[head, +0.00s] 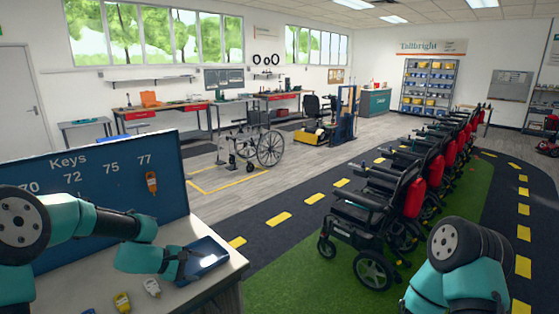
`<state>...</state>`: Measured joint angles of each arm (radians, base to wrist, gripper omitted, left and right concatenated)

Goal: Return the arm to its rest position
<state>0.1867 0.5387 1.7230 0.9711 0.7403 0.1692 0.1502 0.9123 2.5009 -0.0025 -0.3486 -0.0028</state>
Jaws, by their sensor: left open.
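My left arm comes in from the left, and its gripper (184,263) is low over the desk, beside the dark tablet (208,252). The left gripper is open; whether its fingertips touch the tablet I cannot tell. Links of my right arm show at the bottom right, over the green floor, but its gripper is out of view.
A blue key board (105,190) marked 70, 72, 75, 77 stands behind the desk (215,283). An orange key tag (151,183) hangs under 77. A white tag (152,287) and a yellow tag (122,302) lie on the desk. Black wheelchairs (370,215) line the green strip.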

